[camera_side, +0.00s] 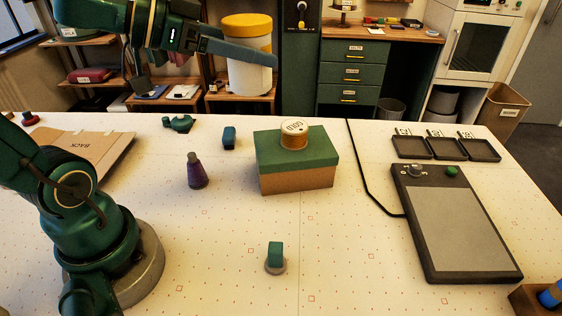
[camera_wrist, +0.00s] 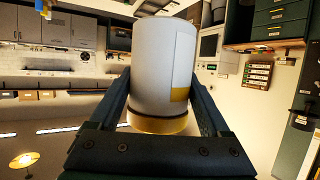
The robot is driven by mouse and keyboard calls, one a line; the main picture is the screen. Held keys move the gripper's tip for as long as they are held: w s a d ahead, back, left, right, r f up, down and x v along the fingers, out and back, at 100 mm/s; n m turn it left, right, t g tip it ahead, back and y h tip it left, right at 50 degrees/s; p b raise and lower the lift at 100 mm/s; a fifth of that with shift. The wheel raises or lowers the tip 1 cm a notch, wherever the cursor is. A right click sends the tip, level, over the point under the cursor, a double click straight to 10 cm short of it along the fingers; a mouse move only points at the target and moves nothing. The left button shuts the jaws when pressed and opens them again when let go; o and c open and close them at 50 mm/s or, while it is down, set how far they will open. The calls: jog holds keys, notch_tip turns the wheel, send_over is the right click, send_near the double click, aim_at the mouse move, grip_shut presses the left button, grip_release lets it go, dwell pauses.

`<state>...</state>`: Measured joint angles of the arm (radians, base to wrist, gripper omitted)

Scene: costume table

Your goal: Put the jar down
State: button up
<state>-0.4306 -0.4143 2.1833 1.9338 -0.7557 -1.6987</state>
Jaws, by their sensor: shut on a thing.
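The jar (camera_side: 248,72) is a white cylinder with a yellow lid. In the side view it is upright, held high above the back part of the table (camera_side: 330,240). My gripper (camera_side: 262,56) is shut on the jar, with a finger along its side just below the lid. In the wrist view the jar (camera_wrist: 165,62) stands between my two fingers (camera_wrist: 160,112), its yellow lid toward the palm. The far finger is hidden behind the jar in the side view.
A green-topped box (camera_side: 295,160) with a spool (camera_side: 294,135) on it stands mid-table. A dark flat panel (camera_side: 455,225) and trays (camera_side: 446,148) lie right. The front middle has free room.

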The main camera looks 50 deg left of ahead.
jog(key=shift+w+a+n+y, duration=0.2)
jog(key=shift+a+n+y, duration=0.1)
jog(key=shift+a, duration=0.05)
jog(key=a+f+n+g+y, duration=0.2)
jog(key=a+f+n+y, duration=0.2)
jog(key=a+n+y, duration=0.4)
jog(key=a+f+n+g+y, duration=0.2)
jog(key=a+f+n+y, duration=0.3)
jog(key=a, duration=0.6)
jog(key=s+a+f+n+g+y, duration=0.1)
jog(key=s+a+n+g+y, duration=0.15)
jog(key=s+n+g, duration=0.55)
jog(key=s+a+f+n+g+y, duration=0.1)
jog(key=s+a+n+g, duration=0.25)
jog(key=s+g, duration=0.45)
jog(key=shift+w+d+f+n+t, duration=0.2)
jog(key=shift+w+d+f+t, duration=0.25)
jog(key=shift+w+f, duration=1.2)
jog(key=shift+w+d+f+n+t, duration=0.2)
jog(key=shift+w+d+f, duration=0.4)
jog(key=shift+w+f, duration=1.05)
jog(key=shift+w+d+f+n+t, duration=0.15)
jog(key=shift+w+d+f+t, duration=0.55)
jog(key=shift+f, duration=1.65)
jog(key=shift+w+a+g, duration=0.15)
jog(key=shift+w+g, duration=0.1)
jog(key=shift+g, duration=0.1)
